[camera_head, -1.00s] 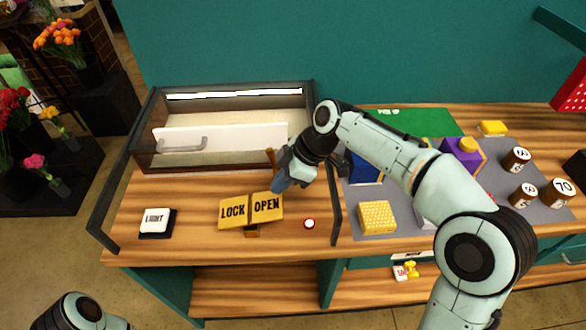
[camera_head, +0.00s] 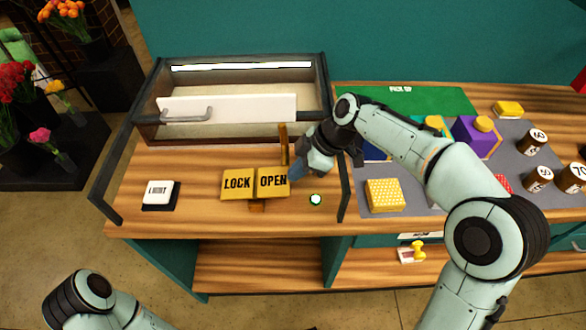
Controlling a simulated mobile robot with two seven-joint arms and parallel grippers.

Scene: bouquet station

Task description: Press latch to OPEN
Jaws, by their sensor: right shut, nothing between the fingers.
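The latch is a yellow rocker plate on the wooden counter, with a LOCK half (camera_head: 237,184) on the left and an OPEN half (camera_head: 272,182) on the right. My right gripper (camera_head: 296,173) is shut and empty, its fingertips at the right edge of the OPEN half; the frame does not clearly show whether they touch. A small round indicator (camera_head: 316,199) to the right of the latch shows green. The glass-sided case behind has a white front panel with a grey handle (camera_head: 187,114). My left arm shows at the bottom left, but its gripper is out of view.
A LIGHT button (camera_head: 159,193) sits left of the latch. An upright wooden piece (camera_head: 283,143) stands just behind the OPEN half. On the right are a yellow dotted block (camera_head: 384,195), a purple box (camera_head: 475,136) and several brown weights. The counter between button and latch is clear.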

